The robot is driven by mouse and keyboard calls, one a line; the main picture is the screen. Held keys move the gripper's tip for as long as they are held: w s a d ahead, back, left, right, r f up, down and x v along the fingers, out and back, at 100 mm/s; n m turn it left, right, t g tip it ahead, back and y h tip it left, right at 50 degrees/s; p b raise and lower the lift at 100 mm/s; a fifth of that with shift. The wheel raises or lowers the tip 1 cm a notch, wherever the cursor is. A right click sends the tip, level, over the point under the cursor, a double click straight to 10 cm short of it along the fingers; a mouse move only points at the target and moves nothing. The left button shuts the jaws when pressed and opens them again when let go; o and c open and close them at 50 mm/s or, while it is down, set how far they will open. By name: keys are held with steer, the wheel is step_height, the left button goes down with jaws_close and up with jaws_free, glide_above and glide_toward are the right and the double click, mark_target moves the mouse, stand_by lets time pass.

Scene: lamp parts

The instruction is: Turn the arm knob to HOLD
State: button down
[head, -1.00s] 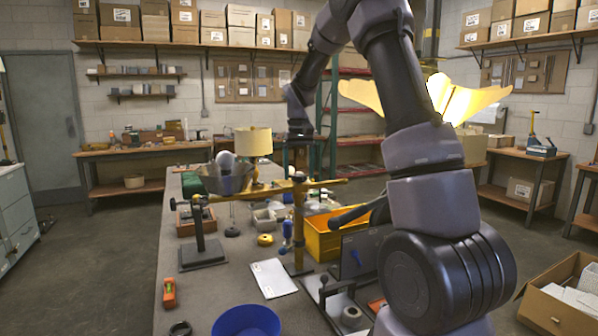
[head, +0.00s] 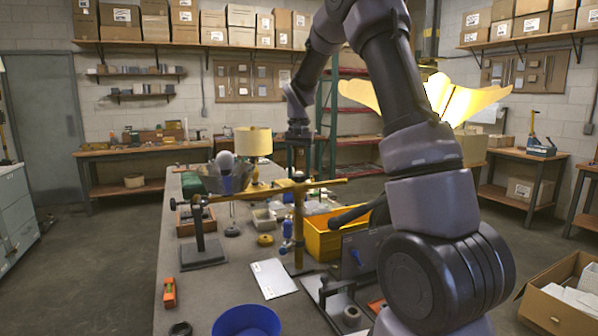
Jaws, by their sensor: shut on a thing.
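The brass lamp arm (head: 258,188) runs roughly level across the top of an upright brass post (head: 298,225) on the workbench. The arm knob is at the joint where post and arm meet; it is small, and my gripper mostly covers it. My gripper (head: 298,168) points down from above and is shut on the knob. The fingertips are too small to make out clearly, and any HOLD mark cannot be read. A blue handle (head: 287,229) sits on the post's left side, lower down.
A black stand (head: 203,250) rises near the arm's left end. A yellow bin (head: 328,236) stands right of the post. A blue bowl (head: 246,322) and white sheet (head: 273,278) lie in front.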

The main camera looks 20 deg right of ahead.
steer(key=m, duration=0.4)
steer(key=shift+m, duration=0.3)
steer(key=m, duration=0.3)
steer(key=shift+m, duration=0.3)
steer(key=m, duration=0.3)
steer(key=shift+m, duration=2.1)
steer(key=shift+c, duration=1.3)
jaws_free()
steer(key=shift+r, duration=0.1)
